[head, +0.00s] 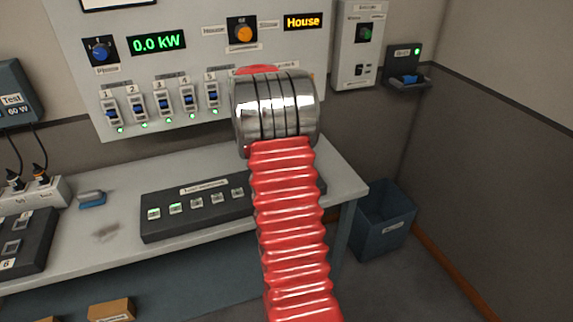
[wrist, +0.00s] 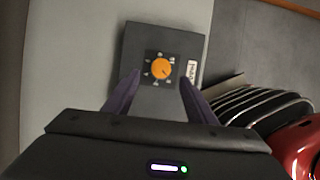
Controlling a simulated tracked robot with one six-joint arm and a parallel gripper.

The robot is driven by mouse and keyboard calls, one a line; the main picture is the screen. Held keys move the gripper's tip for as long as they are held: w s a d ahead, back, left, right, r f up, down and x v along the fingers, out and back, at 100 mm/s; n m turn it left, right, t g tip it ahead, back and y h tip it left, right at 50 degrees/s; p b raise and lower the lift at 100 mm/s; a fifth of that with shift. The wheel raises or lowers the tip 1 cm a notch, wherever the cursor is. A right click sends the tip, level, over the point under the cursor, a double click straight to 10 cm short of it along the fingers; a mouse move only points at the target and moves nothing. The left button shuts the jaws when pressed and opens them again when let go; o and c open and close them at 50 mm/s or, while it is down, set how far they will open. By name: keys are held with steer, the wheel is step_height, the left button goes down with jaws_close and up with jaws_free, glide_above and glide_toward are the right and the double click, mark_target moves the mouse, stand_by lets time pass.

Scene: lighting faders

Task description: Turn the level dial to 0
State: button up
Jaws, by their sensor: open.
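The level dial (wrist: 161,69) is an orange round knob with marks around it, on a dark box (wrist: 133,42) in the wrist view. A small white label (wrist: 192,70) sits on the box to its right, too small to read surely. My gripper (wrist: 158,80) is open; its two dark fingers point toward the dial, one on each side in the picture. I cannot tell whether they touch it. Which mark the dial points at is too small to read. In the head view my red arm hides the gripper and I cannot make out this dial.
In the head view, a wall panel (head: 190,50) holds a blue knob (head: 99,51), another orange knob (head: 243,32) and several faders. A dark button console (head: 165,232) lies on the grey desk (head: 110,255). A blue bin (head: 380,228) stands right of the desk.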

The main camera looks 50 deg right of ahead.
steer(key=v, duration=0.7)
steer(key=shift+r, duration=0.2)
steer(key=shift+w, duration=0.1)
steer(key=s+a+m+t+y, duration=0.1)
steer(key=s+a+m, duration=0.1)
steer(key=a+m, duration=0.6)
steer(key=s+a+m+t+y, duration=0.1)
steer(key=s+a+m+t, duration=0.2)
steer(key=a, duration=0.9)
steer(key=s+a+r+t, duration=0.1)
steer(key=s+a, duration=0.3)
steer(key=a, duration=0.4)
steer(key=s+a+r+t+y, duration=0.1)
steer(key=s+a, duration=0.3)
steer(key=a, duration=0.4)
steer(key=s+a+r+m+t+y, duration=0.1)
steer(key=s+a+r, duration=0.2)
steer(key=a, duration=0.5)
steer(key=shift+s+a+t, duration=0.4)
steer(key=shift+s, duration=0.25)
steer(key=shift+r, duration=0.1)
